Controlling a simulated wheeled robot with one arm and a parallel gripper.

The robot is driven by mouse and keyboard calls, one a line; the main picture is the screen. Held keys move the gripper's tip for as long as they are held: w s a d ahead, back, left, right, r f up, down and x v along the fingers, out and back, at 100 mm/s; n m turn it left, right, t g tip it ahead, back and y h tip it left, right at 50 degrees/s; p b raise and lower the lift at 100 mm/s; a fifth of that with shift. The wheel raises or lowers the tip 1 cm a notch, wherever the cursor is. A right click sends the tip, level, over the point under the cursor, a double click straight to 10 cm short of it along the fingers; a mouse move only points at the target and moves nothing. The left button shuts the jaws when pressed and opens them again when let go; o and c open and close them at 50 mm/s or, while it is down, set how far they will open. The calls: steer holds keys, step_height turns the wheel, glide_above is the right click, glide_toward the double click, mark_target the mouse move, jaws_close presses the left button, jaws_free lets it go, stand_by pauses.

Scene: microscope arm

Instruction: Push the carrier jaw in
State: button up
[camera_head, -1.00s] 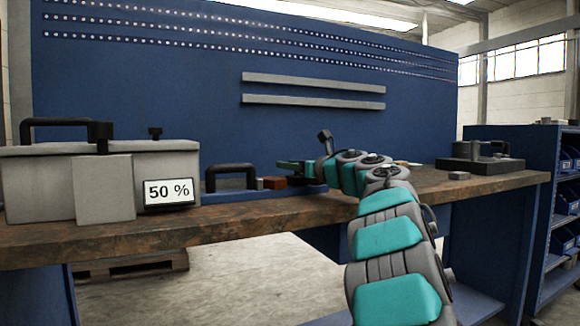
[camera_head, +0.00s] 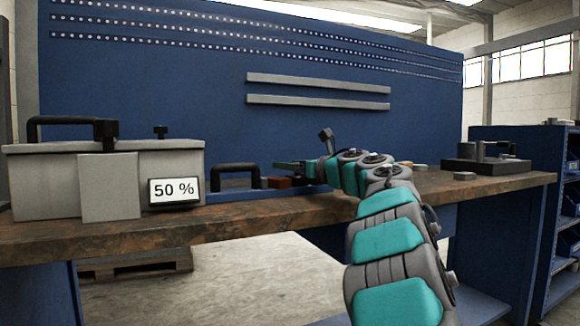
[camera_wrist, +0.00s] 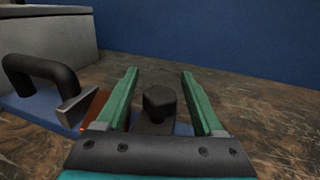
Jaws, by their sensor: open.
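In the wrist view a blue base plate (camera_wrist: 31,106) carries a black arched handle (camera_wrist: 42,72), a slanted grey block (camera_wrist: 78,106) and a reddish-brown block (camera_wrist: 95,108) beside it. A black part with a hexagonal knob (camera_wrist: 159,103) stands right of the brown block; it seems to be the carrier jaw, but I cannot be sure. My gripper (camera_wrist: 160,72) is open, with one green finger on each side of the knob, and I see no clear contact. In the head view my gripper (camera_head: 291,166) is low over the bench, and the knob is hidden there.
A grey lidded box (camera_head: 185,160) with a display reading 50 % (camera_head: 174,192) stands left on the wooden bench (camera_head: 140,232). A dark clamp fixture (camera_head: 485,164) is at the right end. A blue panel (camera_head: 210,85) rises behind.

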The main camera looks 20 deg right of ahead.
steer(key=v, duration=0.7)
steer(key=shift+s+d+b, duration=0.1)
steer(key=shift+s+b, duration=0.15)
steer(key=shift+b, duration=0.05)
